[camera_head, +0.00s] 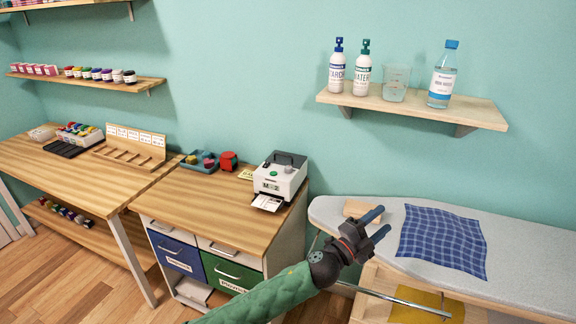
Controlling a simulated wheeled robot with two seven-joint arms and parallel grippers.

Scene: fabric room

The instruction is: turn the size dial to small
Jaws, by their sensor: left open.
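A white label machine (280,178) with a dark top stands at the right end of the wooden desk. Its front display reads an "M" and another mark too small to be sure of. A small green round part shows on its top, with a dark part behind it; I cannot tell which of these is the size dial. A printed white label (269,202) sticks out at its front. My left gripper (378,224) is open and empty, over the ironing board to the right of the machine and apart from it. My right gripper is not in view.
The ironing board (520,245) holds a blue checked cloth (443,240) and a wooden block (362,210). A wall shelf (415,105) above carries bottles and a beaker. A blue tray (197,163) and red object (228,161) sit left of the machine. The desk front (215,205) is clear.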

